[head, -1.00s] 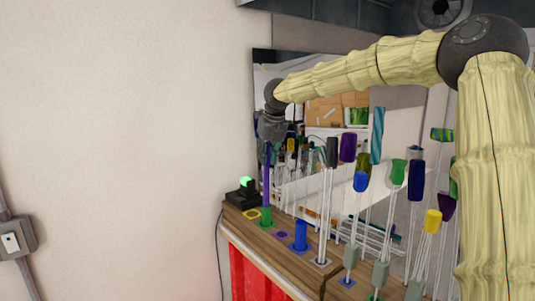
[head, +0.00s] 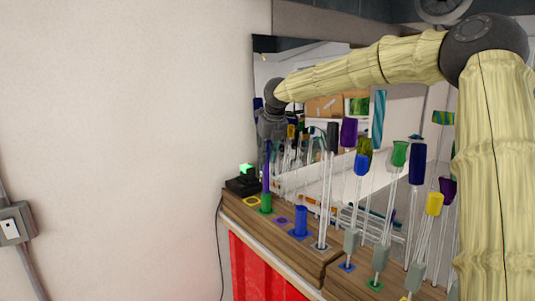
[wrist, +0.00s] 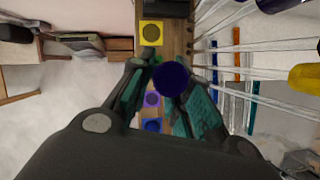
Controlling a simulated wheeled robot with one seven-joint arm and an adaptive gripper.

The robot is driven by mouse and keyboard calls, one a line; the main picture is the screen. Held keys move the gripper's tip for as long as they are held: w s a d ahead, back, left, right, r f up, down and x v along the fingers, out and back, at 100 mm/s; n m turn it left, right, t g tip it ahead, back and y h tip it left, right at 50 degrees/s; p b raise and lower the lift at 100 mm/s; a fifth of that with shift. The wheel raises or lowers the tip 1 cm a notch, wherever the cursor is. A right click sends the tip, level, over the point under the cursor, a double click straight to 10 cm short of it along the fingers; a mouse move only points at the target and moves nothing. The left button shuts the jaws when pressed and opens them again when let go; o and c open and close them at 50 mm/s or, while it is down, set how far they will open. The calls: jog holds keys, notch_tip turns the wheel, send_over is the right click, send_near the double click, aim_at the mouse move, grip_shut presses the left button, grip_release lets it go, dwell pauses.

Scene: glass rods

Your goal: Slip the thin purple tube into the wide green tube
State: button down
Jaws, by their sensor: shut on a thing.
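The thin purple tube (head: 266,166) stands upright directly above the wide green tube (head: 265,204), and its lower end appears to be inside the green tube's mouth. My gripper (head: 267,144) is shut on the purple tube's upper part, at the left end of the bench. In the wrist view the dark round top of the purple tube (wrist: 170,79) sits between the teal finger pads. The green tube is mostly hidden there behind the purple tube and fingers.
A short blue tube (head: 300,221) stands to the right on the wooden bench (head: 283,250). Several tall clear rods with coloured caps crowd the right. A black box with a green light (head: 244,182) is at the back left. A yellow marker (wrist: 151,33) lies beyond the green tube.

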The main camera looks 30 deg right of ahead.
jog(key=c, duration=1.3)
grip_release()
jog(key=shift+o, duration=0.2)
jog(key=v, duration=1.2)
jog(key=shift+f, duration=0.1)
